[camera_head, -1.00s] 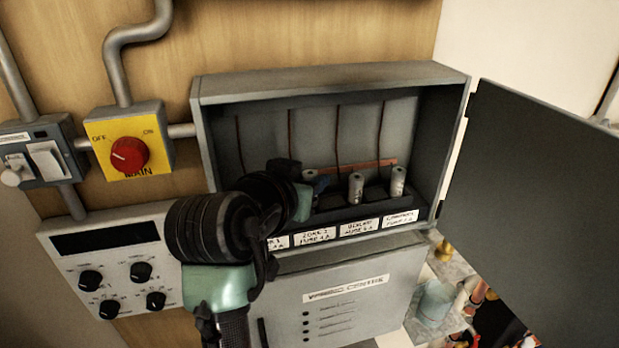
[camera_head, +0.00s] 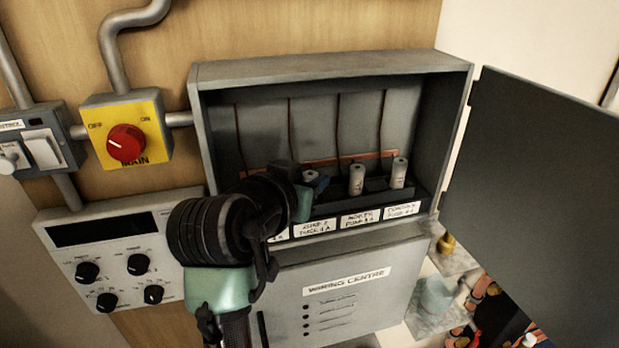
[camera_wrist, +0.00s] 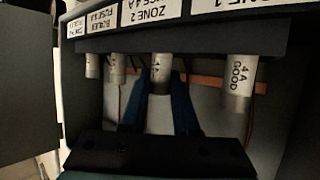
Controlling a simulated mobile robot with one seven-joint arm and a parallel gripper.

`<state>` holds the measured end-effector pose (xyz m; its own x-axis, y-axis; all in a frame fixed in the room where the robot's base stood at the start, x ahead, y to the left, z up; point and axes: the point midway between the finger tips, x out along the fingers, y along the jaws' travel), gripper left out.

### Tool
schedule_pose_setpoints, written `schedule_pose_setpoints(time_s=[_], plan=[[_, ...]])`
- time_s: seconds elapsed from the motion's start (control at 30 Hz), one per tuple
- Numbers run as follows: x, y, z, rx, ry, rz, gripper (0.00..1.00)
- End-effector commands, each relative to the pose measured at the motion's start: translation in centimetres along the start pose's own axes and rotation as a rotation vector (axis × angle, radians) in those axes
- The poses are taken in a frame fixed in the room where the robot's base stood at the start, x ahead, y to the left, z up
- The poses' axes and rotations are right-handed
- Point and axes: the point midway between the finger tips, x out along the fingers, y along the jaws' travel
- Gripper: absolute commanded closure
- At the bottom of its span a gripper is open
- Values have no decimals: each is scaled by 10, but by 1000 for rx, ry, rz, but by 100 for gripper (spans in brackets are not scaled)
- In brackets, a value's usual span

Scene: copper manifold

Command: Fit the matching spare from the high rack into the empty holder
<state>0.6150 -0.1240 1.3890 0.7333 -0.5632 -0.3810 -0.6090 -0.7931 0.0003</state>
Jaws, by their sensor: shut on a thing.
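My gripper (camera_wrist: 159,100) has its two blue fingers on either side of a pale cylindrical fuse (camera_wrist: 159,75) at the ZONE 2 label (camera_wrist: 150,11) and is shut on it. The fuse's end is at the dark holder strip (camera_wrist: 200,45), in line with the other fuses. I cannot tell how deep it sits. Its marking is partly hidden. In the head view my gripper (camera_head: 314,184) is inside the open grey fuse box (camera_head: 330,75). A fuse marked 4 A GOOD (camera_wrist: 238,82) stands at ZONE 1. Two more fuses (camera_head: 356,180) (camera_head: 398,172) stand to the right. No high rack shows.
The open box door (camera_head: 540,190) stands at the right. A red rotary main switch (camera_head: 126,143) on a yellow box and a panel with several knobs (camera_head: 120,255) are at the left. A lower grey cabinet (camera_head: 350,290) is below the fuse box. Thin wires hang behind the fuses.

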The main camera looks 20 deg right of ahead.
Motion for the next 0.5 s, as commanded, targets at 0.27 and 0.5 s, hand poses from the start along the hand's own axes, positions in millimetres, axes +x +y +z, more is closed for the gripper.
schedule_pose_setpoints(time_s=[0.27,0.5], plan=[[0,0,0,0,0,0,36],[-1,0,0,0,0,0,36]])
